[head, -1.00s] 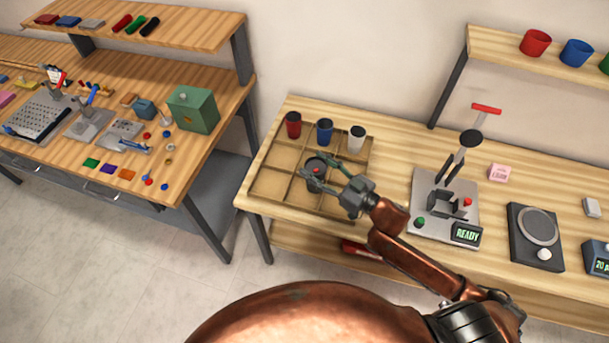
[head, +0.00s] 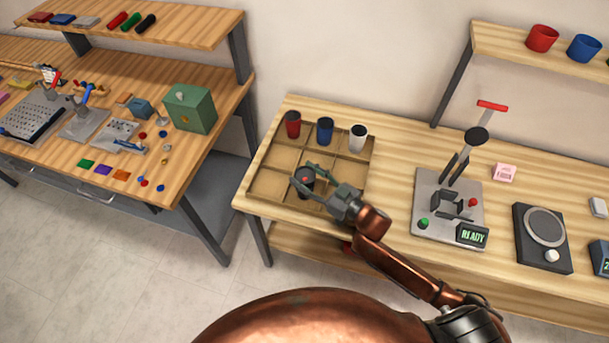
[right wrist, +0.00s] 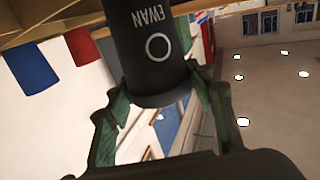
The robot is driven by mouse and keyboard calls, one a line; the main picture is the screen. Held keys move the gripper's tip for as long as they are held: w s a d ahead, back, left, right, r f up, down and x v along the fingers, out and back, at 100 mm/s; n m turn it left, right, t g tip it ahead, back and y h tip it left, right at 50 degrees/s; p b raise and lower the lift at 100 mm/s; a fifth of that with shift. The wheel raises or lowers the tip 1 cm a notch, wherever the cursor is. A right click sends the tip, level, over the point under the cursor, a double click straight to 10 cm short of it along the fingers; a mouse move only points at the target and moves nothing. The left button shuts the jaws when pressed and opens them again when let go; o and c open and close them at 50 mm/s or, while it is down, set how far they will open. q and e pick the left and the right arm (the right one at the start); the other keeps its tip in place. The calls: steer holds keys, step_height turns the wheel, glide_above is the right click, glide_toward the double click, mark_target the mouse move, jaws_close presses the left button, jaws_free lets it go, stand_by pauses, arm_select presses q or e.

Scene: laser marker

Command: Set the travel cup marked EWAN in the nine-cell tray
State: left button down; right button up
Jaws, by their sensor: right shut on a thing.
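The dark grey travel cup (head: 307,187) is in my right gripper (head: 306,178), over the front middle part of the nine-cell tray (head: 269,184). In the right wrist view the cup (right wrist: 146,50) shows the name EWAN upside down, above a white ring. The fingers (right wrist: 165,110) close around the cup near its wide end. In the head view the cup looks upright; I cannot tell whether its base touches the tray floor. A red cup (head: 292,124), a blue cup (head: 324,131) and a white cup (head: 358,138) stand in the tray's back row. My left gripper is not in view.
Right of the tray stands a marker machine (head: 430,205) with a READY display (head: 472,236), then a round-plated device (head: 543,228). A pink block (head: 504,172) lies behind. A cluttered bench (head: 215,140) stands left, across a gap.

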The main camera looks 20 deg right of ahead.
steer(key=shift+f, duration=0.15)
steer(key=o, duration=0.7)
steer(key=shift+o, duration=0.2)
steer(key=p+v, duration=0.1)
steer(key=v, duration=1.1)
